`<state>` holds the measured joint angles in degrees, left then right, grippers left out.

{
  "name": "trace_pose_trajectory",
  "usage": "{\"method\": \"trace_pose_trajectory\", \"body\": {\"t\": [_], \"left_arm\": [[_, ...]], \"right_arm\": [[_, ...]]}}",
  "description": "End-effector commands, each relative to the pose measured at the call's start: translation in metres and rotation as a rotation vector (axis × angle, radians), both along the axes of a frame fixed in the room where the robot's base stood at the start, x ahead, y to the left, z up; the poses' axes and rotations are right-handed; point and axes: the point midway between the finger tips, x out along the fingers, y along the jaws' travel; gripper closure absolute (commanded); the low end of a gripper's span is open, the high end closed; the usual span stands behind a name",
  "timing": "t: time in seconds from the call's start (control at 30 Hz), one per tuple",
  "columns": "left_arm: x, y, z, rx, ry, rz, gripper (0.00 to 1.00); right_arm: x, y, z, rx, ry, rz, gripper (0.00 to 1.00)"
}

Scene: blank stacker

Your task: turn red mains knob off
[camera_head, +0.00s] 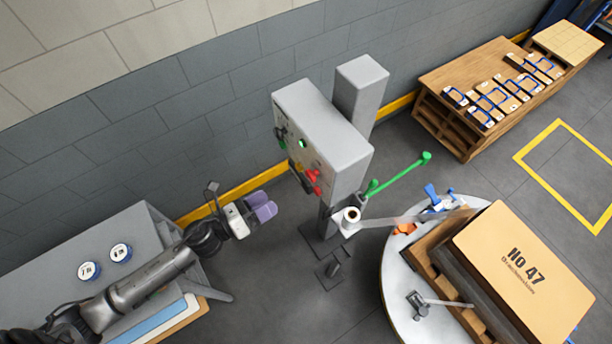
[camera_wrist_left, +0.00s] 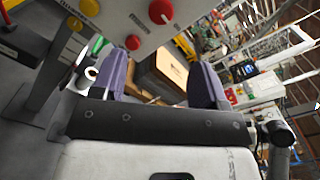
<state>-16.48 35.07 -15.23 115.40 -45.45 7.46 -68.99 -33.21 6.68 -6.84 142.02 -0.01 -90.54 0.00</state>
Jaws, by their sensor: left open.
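A grey control box (camera_head: 325,130) stands on a post, and its panel faces left toward my left gripper. Red controls (camera_head: 313,181) sit low on the panel's near end. In the left wrist view a large round red knob (camera_wrist_left: 160,11) is at the top edge, with a smaller red button (camera_wrist_left: 132,42) below it. I cannot tell from the labels which is the mains. My left gripper (camera_head: 263,206) is open and empty, its purple fingers apart from the panel, to its left and lower. The fingers frame the left wrist view (camera_wrist_left: 160,82). My right gripper is not in view.
A grey bench (camera_head: 120,225) with two round tins lies under my left arm. A wooden bench (camera_head: 455,80) is at the back right.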

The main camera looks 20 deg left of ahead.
Motion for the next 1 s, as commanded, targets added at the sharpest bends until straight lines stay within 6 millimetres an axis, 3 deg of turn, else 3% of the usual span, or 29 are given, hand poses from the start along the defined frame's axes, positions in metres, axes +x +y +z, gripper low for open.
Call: {"method": "trace_pose_trajectory", "body": {"t": [0.27,0.7,1.0], "left_arm": [[0.011,-0.007,0.003,0.07,-0.052,-0.004,0.33],[0.076,-0.051,0.004,0.067,-0.049,-0.003,0.33],[0.106,-0.071,0.002,0.066,-0.048,-0.005,0.33]], "right_arm": [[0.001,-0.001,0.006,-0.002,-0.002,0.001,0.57],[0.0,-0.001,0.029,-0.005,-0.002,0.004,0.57],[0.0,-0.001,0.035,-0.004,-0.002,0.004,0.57]]}}
